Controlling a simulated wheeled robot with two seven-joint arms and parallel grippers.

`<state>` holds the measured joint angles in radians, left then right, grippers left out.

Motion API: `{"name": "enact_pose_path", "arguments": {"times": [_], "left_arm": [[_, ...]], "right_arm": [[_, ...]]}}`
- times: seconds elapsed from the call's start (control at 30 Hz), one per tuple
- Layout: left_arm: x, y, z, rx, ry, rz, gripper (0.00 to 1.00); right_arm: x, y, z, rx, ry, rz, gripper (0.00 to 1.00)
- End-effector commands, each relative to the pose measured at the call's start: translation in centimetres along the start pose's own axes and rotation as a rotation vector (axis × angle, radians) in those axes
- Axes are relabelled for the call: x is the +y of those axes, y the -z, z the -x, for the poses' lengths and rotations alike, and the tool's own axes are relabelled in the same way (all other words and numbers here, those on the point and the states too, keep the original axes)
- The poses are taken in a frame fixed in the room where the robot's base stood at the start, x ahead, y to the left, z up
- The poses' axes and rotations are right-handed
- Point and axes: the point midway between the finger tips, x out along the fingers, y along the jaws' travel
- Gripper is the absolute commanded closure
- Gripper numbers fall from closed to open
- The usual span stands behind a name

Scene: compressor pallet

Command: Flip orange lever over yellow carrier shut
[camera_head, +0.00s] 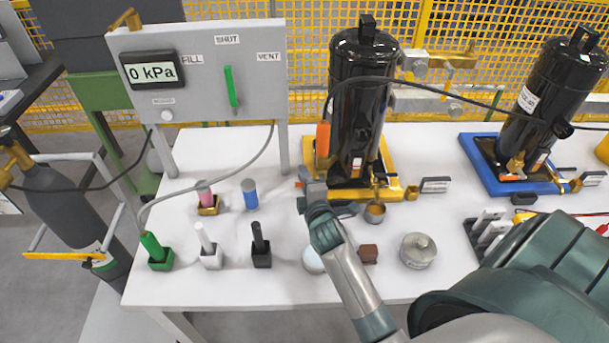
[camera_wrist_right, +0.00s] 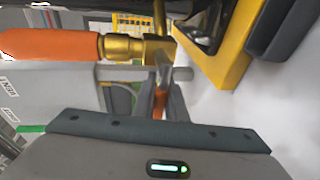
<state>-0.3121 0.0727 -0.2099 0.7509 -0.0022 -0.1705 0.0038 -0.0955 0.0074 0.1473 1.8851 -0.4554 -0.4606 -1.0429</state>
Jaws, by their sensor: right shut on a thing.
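The yellow carrier (camera_head: 397,189) lies on the white table under a black compressor (camera_head: 362,105). An orange grip (camera_head: 323,139) with a brass end stands upright at the carrier's left side. It fills the upper left of the right wrist view (camera_wrist_right: 50,44), its brass fitting (camera_wrist_right: 135,47) above my fingers. My right gripper (camera_head: 311,186) is at the carrier's front left, just below that grip. In the wrist view its fingers (camera_wrist_right: 160,100) are shut on a small orange part, seemingly the orange lever (camera_wrist_right: 160,103), mostly hidden between them. My left gripper is not in view.
A grey panel (camera_head: 200,90) reading 0 kPa stands at the back left. A second black compressor sits on a blue carrier (camera_head: 480,156) at the right. Small colored plugs stand left of my arm, and a silver canister (camera_head: 418,251) stands right of it. A black hose arcs across the compressor.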

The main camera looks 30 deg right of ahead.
Motion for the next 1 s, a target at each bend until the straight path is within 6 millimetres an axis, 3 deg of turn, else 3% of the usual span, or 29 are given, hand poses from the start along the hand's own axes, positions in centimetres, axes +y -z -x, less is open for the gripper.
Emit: {"name": "enact_pose_path", "arguments": {"times": [0.17,0.2,0.27,0.3,0.73,1.0], "left_arm": [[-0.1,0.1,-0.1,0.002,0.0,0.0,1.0],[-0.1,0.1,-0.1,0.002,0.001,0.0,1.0],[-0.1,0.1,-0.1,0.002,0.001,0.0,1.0],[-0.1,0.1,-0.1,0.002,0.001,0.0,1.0],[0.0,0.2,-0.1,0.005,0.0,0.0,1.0],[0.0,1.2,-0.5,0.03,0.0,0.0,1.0]], "right_arm": [[0.0,0.0,0.0,0.0,-0.001,-0.002,1.0],[0.0,0.0,0.0,0.0,-0.001,-0.002,0.86],[0.0,0.0,0.0,0.0,-0.001,-0.001,0.72],[0.0,0.0,0.0,0.0,-0.001,-0.001,0.7],[-0.1,0.0,0.5,0.0,0.0,0.001,0.7],[-0.2,0.0,3.5,0.0,0.0,0.001,0.7]]}}
